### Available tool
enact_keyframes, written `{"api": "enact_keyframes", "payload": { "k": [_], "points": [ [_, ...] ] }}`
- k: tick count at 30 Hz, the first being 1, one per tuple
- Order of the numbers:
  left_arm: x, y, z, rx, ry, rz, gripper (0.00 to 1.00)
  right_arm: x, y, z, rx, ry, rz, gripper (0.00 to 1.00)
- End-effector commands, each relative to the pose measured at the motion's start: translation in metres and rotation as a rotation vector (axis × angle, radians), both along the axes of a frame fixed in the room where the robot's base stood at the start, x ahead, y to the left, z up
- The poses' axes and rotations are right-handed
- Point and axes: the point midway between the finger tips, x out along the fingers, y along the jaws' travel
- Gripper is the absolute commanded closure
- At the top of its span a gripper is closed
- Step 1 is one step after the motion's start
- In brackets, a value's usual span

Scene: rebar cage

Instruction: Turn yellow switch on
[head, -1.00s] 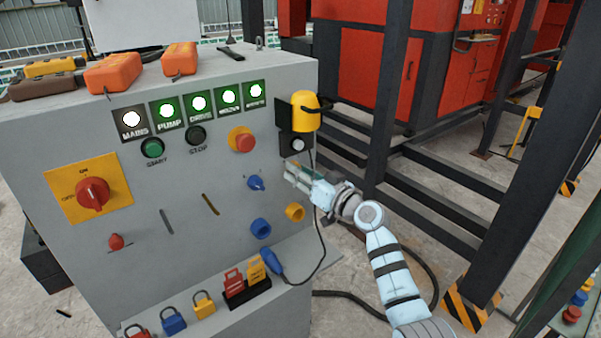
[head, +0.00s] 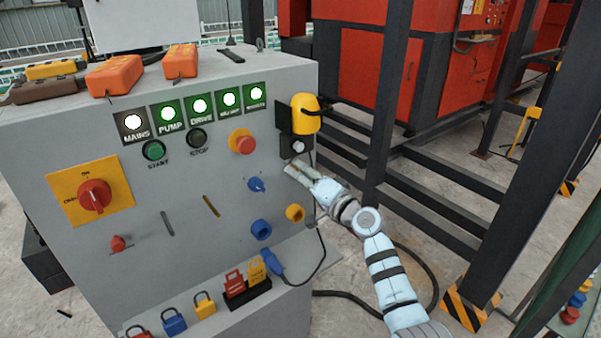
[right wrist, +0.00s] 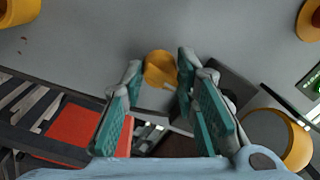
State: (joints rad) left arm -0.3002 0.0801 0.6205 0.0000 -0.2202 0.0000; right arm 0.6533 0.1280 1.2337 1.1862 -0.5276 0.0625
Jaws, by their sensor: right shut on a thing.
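The yellow switch (right wrist: 161,68) is a small round knob with a pale pointer mark on the grey panel. In the right wrist view it sits between the fingertips of my right gripper, which is shut on it. In the head view my right gripper (head: 292,169) reaches the panel's right edge from the right, below a black box with a white button, and hides the switch. Which way the knob counts as on cannot be told. My left gripper is not in view.
A yellow lamp (head: 306,113) and the black button box (head: 297,146) stick out just above my right gripper. A blue knob (head: 257,184), a yellow socket (head: 295,213) and a red emergency button (head: 243,143) are close by. A cable hangs below. Dark steel posts stand to the right.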

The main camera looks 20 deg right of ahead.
Motion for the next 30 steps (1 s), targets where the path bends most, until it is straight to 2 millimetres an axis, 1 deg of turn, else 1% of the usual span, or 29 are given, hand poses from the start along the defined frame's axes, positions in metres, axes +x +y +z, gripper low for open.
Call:
{"api": "enact_keyframes", "payload": {
  "k": [9, 18, 24, 30],
  "points": [
    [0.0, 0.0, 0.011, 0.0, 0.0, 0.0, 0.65, 0.0, 0.0, 0.0, 0.275, 0.112, 0.0, 1.0],
    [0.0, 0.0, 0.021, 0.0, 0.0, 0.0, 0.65, -0.001, 0.001, -0.001, 0.503, 0.203, -0.001, 1.0],
    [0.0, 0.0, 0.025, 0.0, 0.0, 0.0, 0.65, -0.001, 0.001, -0.002, 0.605, 0.244, -0.001, 1.0],
    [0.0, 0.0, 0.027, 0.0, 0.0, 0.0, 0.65, -0.001, 0.001, -0.003, 0.657, 0.266, -0.001, 1.0]
  ]
}}
